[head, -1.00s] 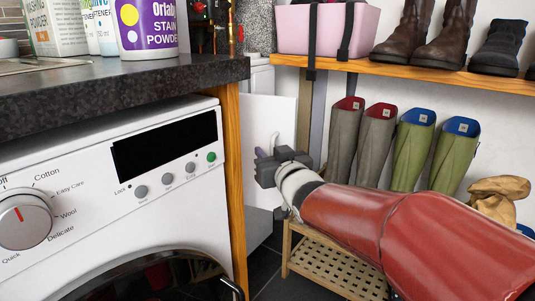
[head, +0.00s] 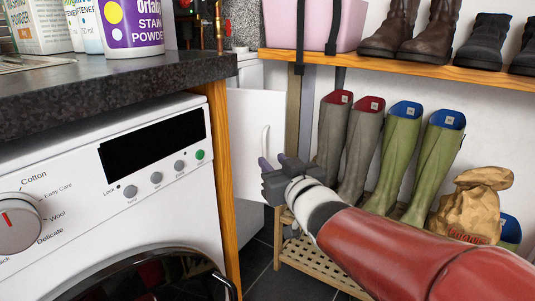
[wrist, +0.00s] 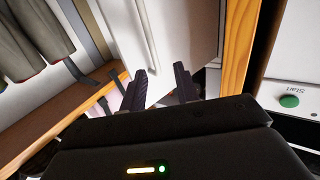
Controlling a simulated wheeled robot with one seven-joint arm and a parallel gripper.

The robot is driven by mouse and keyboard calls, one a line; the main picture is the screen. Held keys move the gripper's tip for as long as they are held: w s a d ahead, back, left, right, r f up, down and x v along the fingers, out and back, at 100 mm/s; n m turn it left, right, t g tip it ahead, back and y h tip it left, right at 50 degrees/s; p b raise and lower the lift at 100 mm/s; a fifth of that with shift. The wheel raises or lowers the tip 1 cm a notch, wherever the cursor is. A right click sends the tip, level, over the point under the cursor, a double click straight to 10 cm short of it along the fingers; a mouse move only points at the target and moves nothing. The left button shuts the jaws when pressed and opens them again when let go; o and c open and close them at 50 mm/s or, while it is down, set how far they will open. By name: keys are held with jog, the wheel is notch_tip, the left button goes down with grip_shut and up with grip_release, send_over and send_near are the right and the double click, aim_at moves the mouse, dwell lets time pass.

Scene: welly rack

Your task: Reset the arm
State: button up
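My gripper (head: 272,163) is at the end of my red arm, in front of the white cupboard door in the head view. In the wrist view its two dark fingers (wrist: 165,83) stand apart with a gap between them and nothing held. The fingers point toward the white door (wrist: 180,35). In the head view the white door (head: 252,120) has a pale handle (head: 265,140) just above the fingertips. I cannot tell whether the fingers touch the door.
The washing machine (head: 120,200) and dark worktop (head: 120,85) stand at left, with a wooden post (head: 222,170) at their edge. Grey and green wellies (head: 393,160) stand on the rack (head: 310,268) at right. A shelf (head: 400,68) holds boots and a pink box. A paper bag (head: 470,210) sits at right.

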jog(key=shift+s, duration=0.2)
jog(key=s+d+f+m+g+h, duration=0.45)
jog(key=s+d+f+h, duration=0.35)
jog(key=d, duration=0.3)
jog(key=s+d+f+g+y, duration=0.1)
jog(key=s+f+g, duration=0.2)
jog(key=s, duration=0.5)
jog(key=s+d+f+g, duration=0.1)
jog(key=s+f+g, duration=0.25)
jog(key=s, duration=0.35)
notch_tip(320, 180, up, 13)
jog(key=p, duration=1.2)
jog(key=shift+w+a, duration=0.1)
